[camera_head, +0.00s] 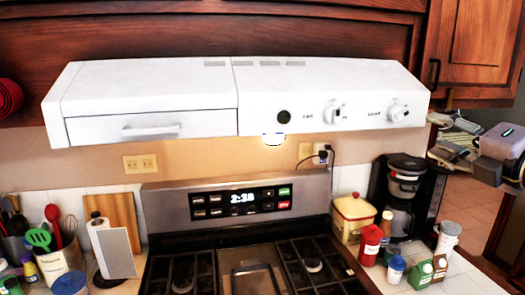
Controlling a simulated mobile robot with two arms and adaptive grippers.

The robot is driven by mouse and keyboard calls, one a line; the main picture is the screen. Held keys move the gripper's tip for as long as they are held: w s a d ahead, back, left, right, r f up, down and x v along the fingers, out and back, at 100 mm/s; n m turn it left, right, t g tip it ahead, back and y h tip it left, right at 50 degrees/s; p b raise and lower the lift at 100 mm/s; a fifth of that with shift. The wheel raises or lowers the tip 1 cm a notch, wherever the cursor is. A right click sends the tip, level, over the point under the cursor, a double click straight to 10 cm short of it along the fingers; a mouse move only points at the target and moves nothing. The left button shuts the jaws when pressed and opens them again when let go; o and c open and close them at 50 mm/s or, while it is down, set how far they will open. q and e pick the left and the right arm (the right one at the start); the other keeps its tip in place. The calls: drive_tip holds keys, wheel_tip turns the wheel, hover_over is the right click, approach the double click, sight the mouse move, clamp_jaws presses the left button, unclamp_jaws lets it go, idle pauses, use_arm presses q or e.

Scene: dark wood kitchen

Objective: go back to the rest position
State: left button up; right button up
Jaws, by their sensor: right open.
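My right gripper (450,137) shows at the right edge in the head view, with its arm coming in from the right. It is open and I see nothing between its fingers. It is in front of the doorway area, right of the white range hood (240,98) and above the level of the coffee maker (402,190). My left gripper is not in view.
A stove (290,258) with a lit clock panel stands below the hood. Bottles, including a red one (371,245), and a yellow canister (353,217) crowd the right counter. Utensils and a paper towel holder (113,250) stand left. A wooden cabinet (478,50) hangs at upper right.

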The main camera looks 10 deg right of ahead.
drive_tip(key=w+a+f+m+g, duration=0.1)
drive_tip(key=a+f+m+g, duration=0.3)
drive_tip(key=f, duration=1.3)
drive_tip(key=a+f+m+g, duration=0.1)
drive_tip(key=a+f+m, duration=0.45)
drive_tip(key=f, duration=1.15)
drive_tip(key=s+a+f+m+g, duration=0.3)
drive_tip(key=s+f+m, duration=0.1)
drive_tip(key=s+f, duration=0.35)
drive_tip(key=s+a+f+m+g+h, duration=0.1)
drive_tip(key=s+a+f+m+g, duration=0.2)
drive_tip(key=s+f, duration=0.45)
drive_tip(key=s+a+f+m+g, duration=0.2)
drive_tip(key=s+f+m+g, duration=0.1)
drive_tip(key=s+f+m, duration=0.4)
drive_tip(key=s+f+n+g+b, duration=0.1)
drive_tip(key=s+f+g+b, duration=0.2)
drive_tip(key=f, duration=2.6)
drive_tip(key=s+d+f+b, duration=0.3)
drive_tip(key=s+f+b, duration=0.2)
drive_tip(key=s+f, duration=1.2)
wheel_tip(320, 180, down, 4)
drive_tip(key=shift+s+r+h, duration=0.1)
drive_tip(key=shift+s+h, duration=0.05)
drive_tip(key=shift+h, duration=0.15)
